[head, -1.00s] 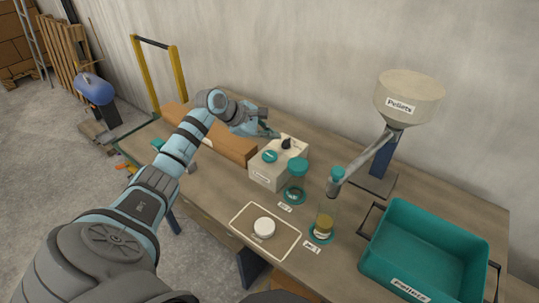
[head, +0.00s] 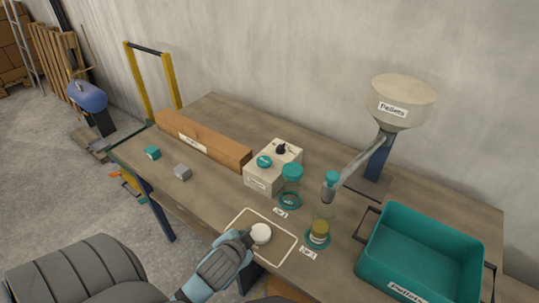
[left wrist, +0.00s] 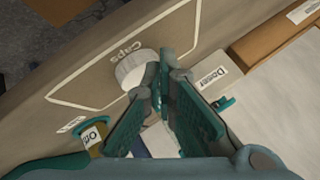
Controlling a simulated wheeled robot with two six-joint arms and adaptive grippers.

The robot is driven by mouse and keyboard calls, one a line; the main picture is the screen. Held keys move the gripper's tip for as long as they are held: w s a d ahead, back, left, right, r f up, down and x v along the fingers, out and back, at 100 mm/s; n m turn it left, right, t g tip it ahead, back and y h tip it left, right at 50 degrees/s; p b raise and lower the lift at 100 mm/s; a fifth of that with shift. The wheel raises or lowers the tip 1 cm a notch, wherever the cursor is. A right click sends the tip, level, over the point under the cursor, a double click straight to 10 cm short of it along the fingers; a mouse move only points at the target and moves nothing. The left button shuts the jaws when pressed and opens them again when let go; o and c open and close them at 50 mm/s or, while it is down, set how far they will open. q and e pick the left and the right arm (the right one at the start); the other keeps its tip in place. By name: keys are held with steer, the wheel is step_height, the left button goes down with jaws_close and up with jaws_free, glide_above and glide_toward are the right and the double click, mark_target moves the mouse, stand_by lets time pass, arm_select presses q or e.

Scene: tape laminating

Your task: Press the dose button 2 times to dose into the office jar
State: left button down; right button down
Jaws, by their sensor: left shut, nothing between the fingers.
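The doser box (head: 259,178) is a pale block with a round teal button (head: 264,161) and a black knob (head: 281,149) on top. In the left wrist view its labelled side (left wrist: 212,83) shows. A clear jar with yellow-brown contents (head: 319,232) stands on a teal ring under the hopper's spout; in the left wrist view a jar label starting "Off" (left wrist: 94,135) is partly hidden. My left gripper (head: 249,239) is shut and empty beside the white cap (head: 261,233), well in front of the box. In the left wrist view its teal fingers (left wrist: 166,92) are beside the cap (left wrist: 134,69).
The cap lies in the outlined caps area (head: 280,247). A teal-topped part (head: 292,171) stands over another teal ring. The pellets hopper (head: 400,100) and teal crate (head: 418,255) are at right. A brown beam (head: 205,140) lies behind small blocks (head: 182,172).

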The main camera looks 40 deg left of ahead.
arm_select(q)
steer(key=s+d+f+n+g+h, duration=0.1)
steer(key=s+d+f+g, duration=0.15)
steer(key=s+f, duration=0.7)
steer(key=s+d+f+n+g+h, duration=0.1)
steer(key=s+f+n+g+h, duration=0.2)
steer(key=f, duration=1.2)
steer(key=s+f, duration=0.4)
steer(key=s, duration=0.3)
steer(key=s+d+f+g, duration=0.1)
steer(key=s+f, duration=0.4)
steer(key=s, duration=0.3)
steer(key=shift+s+d+f+y, duration=0.15)
steer(key=shift+s+d+y, duration=0.05)
steer(key=shift+y, duration=0.2)
steer(key=shift+w+g, duration=0.1)
steer(key=shift+g, duration=0.15)
